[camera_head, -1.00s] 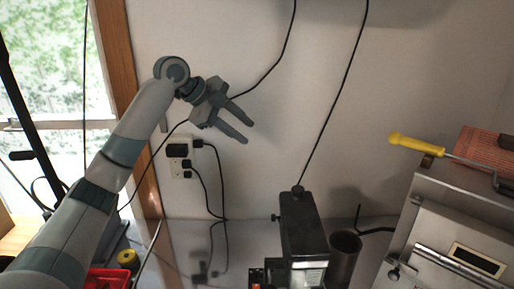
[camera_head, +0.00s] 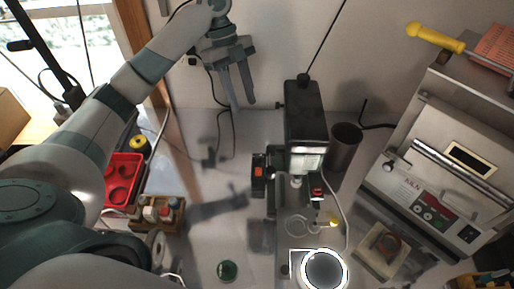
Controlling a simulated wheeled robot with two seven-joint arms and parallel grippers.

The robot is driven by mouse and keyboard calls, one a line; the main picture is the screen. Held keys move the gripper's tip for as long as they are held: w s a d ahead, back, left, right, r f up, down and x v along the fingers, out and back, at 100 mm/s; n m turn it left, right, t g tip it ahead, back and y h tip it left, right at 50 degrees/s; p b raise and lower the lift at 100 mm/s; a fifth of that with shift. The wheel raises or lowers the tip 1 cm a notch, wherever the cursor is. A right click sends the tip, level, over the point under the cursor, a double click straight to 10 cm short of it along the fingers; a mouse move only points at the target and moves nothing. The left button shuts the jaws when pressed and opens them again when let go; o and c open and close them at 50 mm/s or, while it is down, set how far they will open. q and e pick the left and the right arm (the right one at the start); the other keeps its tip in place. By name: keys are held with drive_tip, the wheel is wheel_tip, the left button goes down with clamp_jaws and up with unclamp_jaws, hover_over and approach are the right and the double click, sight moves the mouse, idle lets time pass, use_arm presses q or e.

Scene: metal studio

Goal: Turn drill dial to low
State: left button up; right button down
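The drill (camera_head: 306,112) is a tall black bench drill press standing upright on the grey worktop, right of the picture's middle. A black box with a red-orange part (camera_head: 258,172) sits at its left side. I cannot make out the drill dial or its setting. My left gripper (camera_head: 243,105) is grey, empty and open, its two fingers apart and pointing down. In the picture it is up and left of the drill, in front of the wall, touching nothing. My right gripper is not in view.
A dark cylinder (camera_head: 345,146) stands right of the drill. A metal machine with a control panel (camera_head: 432,212) fills the right side. A red tray (camera_head: 122,178) and a bottle rack (camera_head: 158,214) are at left. The worktop left of the drill is mostly clear.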

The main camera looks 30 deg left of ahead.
sight(258, 155)
use_arm(q)
drive_tip(key=p+x, duration=0.5)
drive_tip(key=x, duration=1)
drive_tip(key=shift+s+f, duration=0.1)
drive_tip(key=shift+p+x, duration=0.3)
drive_tip(key=shift+x, duration=0.5)
clamp_jaws()
